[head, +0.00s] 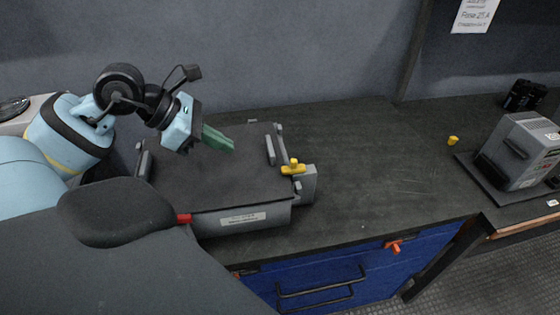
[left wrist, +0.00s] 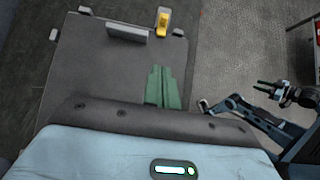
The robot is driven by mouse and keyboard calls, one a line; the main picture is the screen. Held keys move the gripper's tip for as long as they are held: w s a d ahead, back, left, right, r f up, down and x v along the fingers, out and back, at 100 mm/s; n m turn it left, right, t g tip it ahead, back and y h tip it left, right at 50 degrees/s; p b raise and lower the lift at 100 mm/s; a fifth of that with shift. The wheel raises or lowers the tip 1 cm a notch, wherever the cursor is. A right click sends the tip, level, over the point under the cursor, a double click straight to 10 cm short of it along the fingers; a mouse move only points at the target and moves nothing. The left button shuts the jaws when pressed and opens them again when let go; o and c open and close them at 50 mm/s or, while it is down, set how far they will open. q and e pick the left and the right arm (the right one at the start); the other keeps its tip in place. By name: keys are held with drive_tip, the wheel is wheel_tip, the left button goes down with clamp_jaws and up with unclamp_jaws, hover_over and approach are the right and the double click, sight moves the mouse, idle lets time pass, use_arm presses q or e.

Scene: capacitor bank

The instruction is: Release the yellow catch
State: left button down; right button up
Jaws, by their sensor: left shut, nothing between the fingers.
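The yellow catch (head: 293,167) sits at the right edge of a dark grey flat-topped unit (head: 242,219) on the bench, next to a small grey block. It also shows near the top of the left wrist view (left wrist: 162,22). My left gripper (head: 232,146) is above the unit's top, left of the catch and apart from it. Its green fingers (left wrist: 160,72) are together and empty. In the left wrist view, what looks like my right gripper (left wrist: 262,87) shows small and dark at the right, far from the catch; its finger gap is too small to judge.
A red piece (head: 184,218) is at the unit's front left. A grey device (head: 519,152) stands on a dark mat at the right, with a small yellow knob (head: 453,141) nearby. The bench between unit and device is clear. A blue drawer (head: 340,276) is below.

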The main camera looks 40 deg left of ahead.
sight(291, 167)
use_arm(q)
drive_tip(key=x, duration=0.9)
drive_tip(key=shift+w+d+f, duration=0.15)
drive_tip(key=shift+w, duration=0.1)
drive_tip(key=shift+w+d+p, duration=0.4)
drive_tip(key=shift+w+d, duration=0.2)
drive_tip(key=shift+w, duration=0.1)
drive_tip(key=shift+w+d, duration=0.5)
drive_tip(key=shift+w, duration=0.05)
drive_tip(key=shift+w+d+f, duration=0.2)
drive_tip(key=shift+w+d, duration=0.1)
